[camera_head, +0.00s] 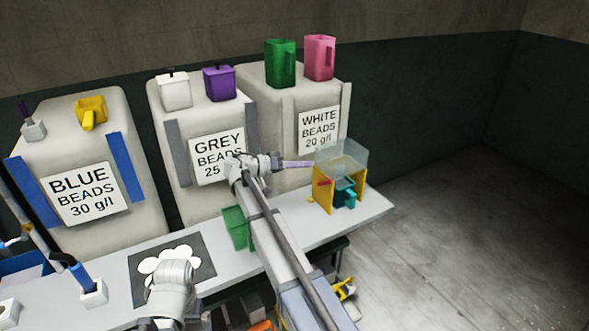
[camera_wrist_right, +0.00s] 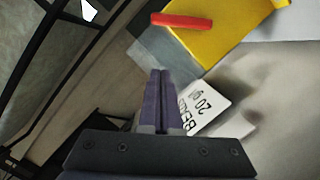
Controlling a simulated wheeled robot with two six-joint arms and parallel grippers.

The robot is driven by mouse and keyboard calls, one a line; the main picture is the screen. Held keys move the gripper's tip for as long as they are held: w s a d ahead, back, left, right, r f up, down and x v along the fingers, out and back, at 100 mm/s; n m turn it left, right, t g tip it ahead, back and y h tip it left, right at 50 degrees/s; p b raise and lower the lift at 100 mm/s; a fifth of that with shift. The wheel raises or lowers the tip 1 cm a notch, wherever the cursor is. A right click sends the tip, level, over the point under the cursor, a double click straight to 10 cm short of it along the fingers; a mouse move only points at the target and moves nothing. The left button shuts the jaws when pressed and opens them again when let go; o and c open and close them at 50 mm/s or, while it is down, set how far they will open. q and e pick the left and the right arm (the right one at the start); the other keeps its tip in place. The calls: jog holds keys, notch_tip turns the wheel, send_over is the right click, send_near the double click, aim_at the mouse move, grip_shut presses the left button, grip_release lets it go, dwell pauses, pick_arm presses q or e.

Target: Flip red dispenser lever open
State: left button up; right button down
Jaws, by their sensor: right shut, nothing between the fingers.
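The dispenser has a yellow body (camera_head: 326,199) with a clear hopper (camera_head: 342,158) on top, at the right end of the bench. Its red lever (camera_head: 322,183) sticks out at the left of the body. In the right wrist view the lever (camera_wrist_right: 182,20) is a red bar lying across the yellow body (camera_wrist_right: 222,35), above and beyond the fingertips. My right gripper (camera_head: 308,164) is shut and empty, with its purple fingers pointing right, close to the hopper's left side and above the lever. The wrist view shows the fingers (camera_wrist_right: 161,72) together, apart from the lever.
A teal container (camera_head: 345,194) sits at the dispenser's lower front. The white beads bag (camera_head: 300,172) stands behind it, the grey beads bag (camera_head: 165,130) and blue beads bag (camera_head: 75,148) further left. A green container (camera_head: 236,228) lies beside my right arm. Open floor lies right of the bench.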

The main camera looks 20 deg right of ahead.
aim_at(327, 182)
jog(key=x, duration=0.3)
jog(key=shift+d+f+b, duration=0.15)
jog(key=shift+d+b, duration=0.15)
jog(key=shift+d, duration=0.1)
jog(key=shift+s+d+f+b, duration=0.25)
jog(key=shift+s+f+b, duration=0.5)
jog(key=shift+f+b, duration=0.2)
jog(key=shift+s+d+f+b, duration=0.1)
jog(key=shift+s+f+b, duration=0.45)
jog(key=shift+s+f+m+t+b, duration=0.3)
jog(key=shift+s+f+m+b, duration=0.3)
jog(key=shift+s+f, duration=0.25)
jog(key=shift+r, duration=0.1)
